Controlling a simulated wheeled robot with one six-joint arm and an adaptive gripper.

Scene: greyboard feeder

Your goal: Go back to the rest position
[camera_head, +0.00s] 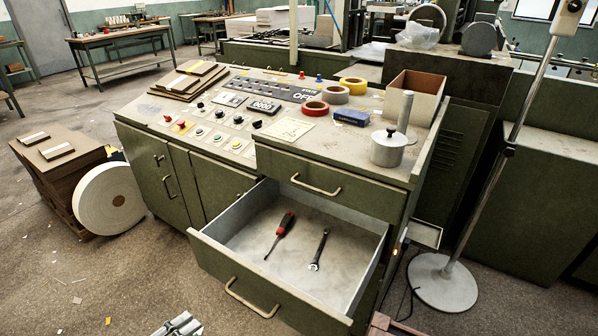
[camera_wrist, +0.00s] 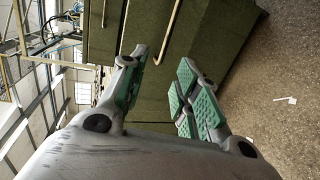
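My gripper (camera_wrist: 162,68) shows large in the wrist view, its green-padded fingers spread apart with nothing between them. Beyond the fingers are dark green cabinet fronts with long handles. In the head view only a grey piece at the bottom edge shows, which seems to be part of my arm or gripper. The drawer (camera_head: 273,290) of the green control desk stands open. A red-handled screwdriver (camera_head: 281,232) and a dark wrench-like tool (camera_head: 319,250) lie apart on its floor.
The desk top holds tape rolls (camera_head: 353,86), a lidded metal pot (camera_head: 388,148) and an open cardboard box (camera_head: 415,82). A round-based metal stand (camera_head: 440,283) is at the right. A large white roll (camera_head: 109,199) stands at the left. The floor at front left is mostly clear.

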